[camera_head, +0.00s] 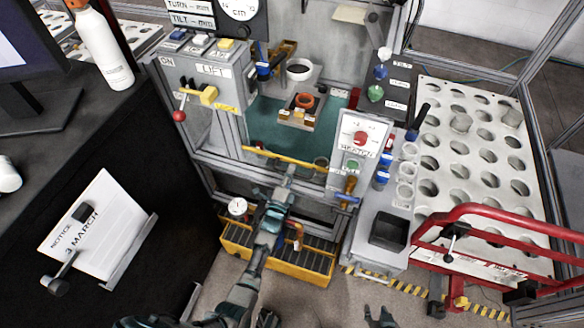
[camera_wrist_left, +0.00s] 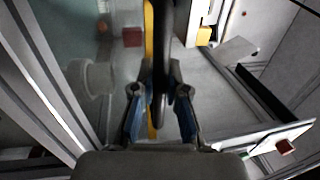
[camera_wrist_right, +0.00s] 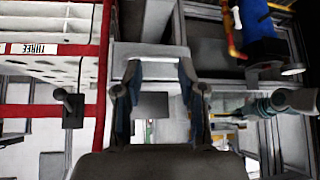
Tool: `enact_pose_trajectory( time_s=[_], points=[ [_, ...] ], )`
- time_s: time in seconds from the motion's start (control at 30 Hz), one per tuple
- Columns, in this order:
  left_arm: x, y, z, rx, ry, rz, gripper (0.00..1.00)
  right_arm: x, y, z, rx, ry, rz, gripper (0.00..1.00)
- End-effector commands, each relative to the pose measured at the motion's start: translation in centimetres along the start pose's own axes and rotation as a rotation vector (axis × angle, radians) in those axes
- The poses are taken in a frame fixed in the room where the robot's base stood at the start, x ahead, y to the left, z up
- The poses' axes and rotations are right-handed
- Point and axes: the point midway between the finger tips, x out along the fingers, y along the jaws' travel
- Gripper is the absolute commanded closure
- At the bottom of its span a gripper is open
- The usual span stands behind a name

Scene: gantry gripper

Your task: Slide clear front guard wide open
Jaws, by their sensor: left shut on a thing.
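The clear front guard shows by its yellow edge strip (camera_head: 270,156), which runs across the front opening of the grey machine. Its see-through panel is hard to make out. My left gripper (camera_head: 290,172) reaches up to the strip near its middle. In the left wrist view, the left gripper (camera_wrist_left: 160,88) is shut on a dark upright handle (camera_wrist_left: 165,40), with the yellow strip (camera_wrist_left: 149,35) just behind it. My right gripper (camera_head: 380,318) is low at the bottom edge. In the right wrist view the right gripper (camera_wrist_right: 160,80) is open and empty.
A LIFT box (camera_head: 212,82) with a red-knobbed lever stands left of the opening. A control panel (camera_head: 360,138) with a red knob is at right. A yellow-framed roller tray (camera_head: 305,262) lies below. A red rail (camera_head: 490,212) and perforated rack (camera_head: 470,150) stand at right.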

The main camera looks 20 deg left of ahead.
Motion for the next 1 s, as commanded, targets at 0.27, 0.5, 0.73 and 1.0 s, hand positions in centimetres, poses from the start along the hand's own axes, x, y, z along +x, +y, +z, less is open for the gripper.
enact_pose_trajectory(
  time_s=[0.27,0.5,0.73,1.0],
  points=[
    [-1.0,4.3,-0.3,-0.003,0.003,0.008,1.0,1.2,-1.4,-7.8,0.003,0.46,-0.034,0.6],
    [-1.2,5.8,-0.3,-0.004,0.003,0.005,1.0,-0.4,-2.1,-11.9,0.011,0.73,-0.053,0.6],
    [-1.3,6.3,-0.4,-0.003,0.004,0.002,1.0,-1.5,-2.3,-13.3,0.015,0.837,-0.06,0.6],
    [-1.2,6.2,-0.4,-0.002,0.004,0.0,1.0,-1.7,-2.3,-13.5,0.015,0.851,-0.06,0.6]
  ],
)
